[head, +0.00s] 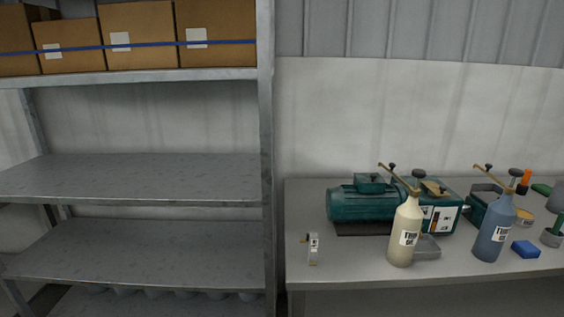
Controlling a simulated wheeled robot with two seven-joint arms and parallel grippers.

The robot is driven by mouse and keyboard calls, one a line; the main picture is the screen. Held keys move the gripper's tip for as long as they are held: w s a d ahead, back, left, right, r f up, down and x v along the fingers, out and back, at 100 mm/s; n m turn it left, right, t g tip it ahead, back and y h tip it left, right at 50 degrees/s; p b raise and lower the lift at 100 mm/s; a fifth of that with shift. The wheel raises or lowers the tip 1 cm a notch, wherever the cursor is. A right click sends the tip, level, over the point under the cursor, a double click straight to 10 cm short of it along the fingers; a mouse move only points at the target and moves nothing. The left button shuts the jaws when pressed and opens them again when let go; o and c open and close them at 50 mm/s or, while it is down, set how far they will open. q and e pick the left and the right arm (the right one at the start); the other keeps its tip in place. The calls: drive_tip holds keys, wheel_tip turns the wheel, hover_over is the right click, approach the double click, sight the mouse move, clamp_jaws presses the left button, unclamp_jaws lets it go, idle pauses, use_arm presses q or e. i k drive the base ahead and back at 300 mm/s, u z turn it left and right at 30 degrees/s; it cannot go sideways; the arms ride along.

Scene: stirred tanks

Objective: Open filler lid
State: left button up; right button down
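I cannot pick out a filler lid for certain in the head view. A dark green motor-like machine (365,205) lies on the grey workbench (345,274), with a small green box on its top. The cream bottle hides part of the machine. Neither of my grippers is in view.
A metal shelf rack (265,150) stands at the left, with cardboard boxes (137,35) on top and bare middle shelves. A small pale fitting (313,248), a blue block (525,249) and a grey tray (428,248) lie on the bench. The bench's front left is mostly clear.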

sight(438, 190)
drive_tip(key=z, duration=2.65)
drive_tip(key=i, duration=3.1)
drive_tip(key=u, duration=2.45)
